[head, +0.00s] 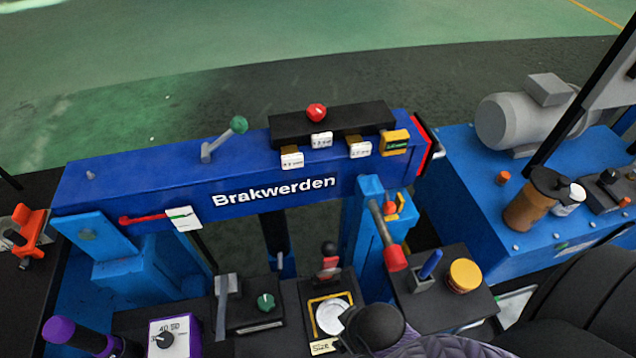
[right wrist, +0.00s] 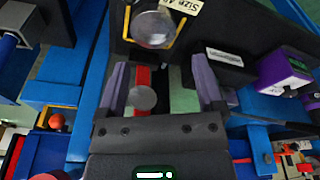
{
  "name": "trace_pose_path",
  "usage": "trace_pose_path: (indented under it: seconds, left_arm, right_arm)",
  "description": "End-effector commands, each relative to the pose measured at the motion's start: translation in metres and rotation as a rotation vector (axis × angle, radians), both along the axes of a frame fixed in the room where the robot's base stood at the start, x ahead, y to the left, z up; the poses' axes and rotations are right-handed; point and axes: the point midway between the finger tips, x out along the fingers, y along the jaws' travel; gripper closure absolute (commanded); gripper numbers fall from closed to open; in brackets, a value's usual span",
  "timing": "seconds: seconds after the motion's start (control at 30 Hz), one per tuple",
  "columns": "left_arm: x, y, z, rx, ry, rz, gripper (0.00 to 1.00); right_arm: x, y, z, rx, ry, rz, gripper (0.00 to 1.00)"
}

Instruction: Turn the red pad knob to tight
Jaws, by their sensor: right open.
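A red faceted knob (head: 316,112) sits on the black bar (head: 345,124) on top of the blue beam, above a white label. A red lever (head: 329,264) with a dark ball stands behind the round white dial; the pictures do not settle which is the pad knob. In the right wrist view my right gripper (right wrist: 162,85) is open and empty. A red strip (right wrist: 143,76) and a grey ball (right wrist: 142,99) show between its fingers; I cannot tell how far below they are. My left gripper is not in view.
The beam (head: 130,183) has a green-knobbed lever (head: 238,125). Near the bottom are a green rotary knob (head: 265,301), a purple-sided box (head: 175,336) with a black knob, the dial (head: 332,316) and a red-ended lever (head: 396,257). A brown jar (head: 538,200) stands right.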

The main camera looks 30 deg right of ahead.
Motion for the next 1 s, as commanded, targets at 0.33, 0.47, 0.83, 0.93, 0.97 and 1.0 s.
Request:
trace_pose_path:
  seconds: [0.33, 0.47, 0.83, 0.93, 0.97, 1.0]
  left_arm:
    - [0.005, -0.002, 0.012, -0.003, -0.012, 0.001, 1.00]
    - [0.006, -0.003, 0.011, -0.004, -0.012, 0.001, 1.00]
    - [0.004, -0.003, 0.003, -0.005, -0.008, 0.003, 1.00]
    - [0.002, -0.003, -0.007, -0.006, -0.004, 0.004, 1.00]
    - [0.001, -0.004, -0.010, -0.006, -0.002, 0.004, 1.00]
    - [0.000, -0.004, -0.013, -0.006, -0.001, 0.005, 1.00]
  right_arm:
    - [0.124, -0.036, 0.142, -0.007, -0.452, -0.107, 0.14]
    - [0.193, -0.062, 0.184, 0.013, -0.699, -0.173, 0.14]
    - [0.275, -0.099, 0.242, 0.067, -0.987, -0.248, 0.14]
    - [0.295, -0.101, 0.231, 0.064, -0.984, -0.248, 0.14]
    - [0.301, -0.102, 0.228, 0.064, -0.984, -0.247, 0.14]
    - [0.309, -0.103, 0.225, 0.064, -0.983, -0.248, 0.14]
